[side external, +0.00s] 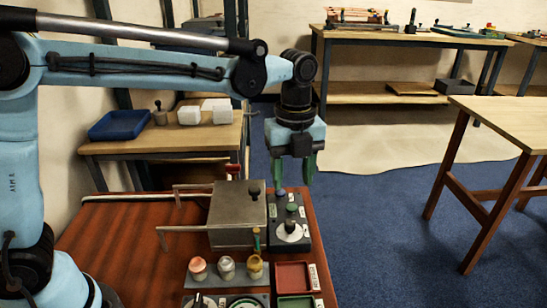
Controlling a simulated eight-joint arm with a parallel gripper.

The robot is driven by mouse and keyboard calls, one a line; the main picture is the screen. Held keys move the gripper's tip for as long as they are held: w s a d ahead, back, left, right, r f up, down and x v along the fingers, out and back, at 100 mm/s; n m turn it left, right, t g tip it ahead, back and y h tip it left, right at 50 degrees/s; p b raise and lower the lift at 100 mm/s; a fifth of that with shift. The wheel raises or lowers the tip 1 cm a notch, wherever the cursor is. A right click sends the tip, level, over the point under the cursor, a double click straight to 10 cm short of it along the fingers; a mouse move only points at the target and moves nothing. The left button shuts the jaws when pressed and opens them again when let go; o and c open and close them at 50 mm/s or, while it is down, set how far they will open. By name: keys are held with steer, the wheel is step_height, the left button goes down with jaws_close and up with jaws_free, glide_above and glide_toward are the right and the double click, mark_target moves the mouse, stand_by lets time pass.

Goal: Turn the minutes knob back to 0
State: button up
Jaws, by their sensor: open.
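A dark control panel (304,242) lies on the red-brown bench, right of a metal box. It carries a pale round dial with a dark knob (290,227), a green knob (291,208) behind it, and a small bluish knob further back. The labels are too small to read, so I cannot tell which is the minutes knob. My gripper (293,182) points down over the back end of this panel, its green fingers apart with nothing seen between them. The left fingertip is close to the bluish knob; I cannot tell whether they touch.
The metal box (238,208) with a black top knob stands left of the panel. Three jars (226,268), one with a brush, stand in front. A red tray (292,276) and a green tray (296,302) lie at the front right. More dials are cut off at the bottom edge.

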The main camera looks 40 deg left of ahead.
mark_target(290, 222)
step_height(290, 222, down, 11)
steer(key=shift+f, duration=0.2)
stand_by(0.3)
jaws_close()
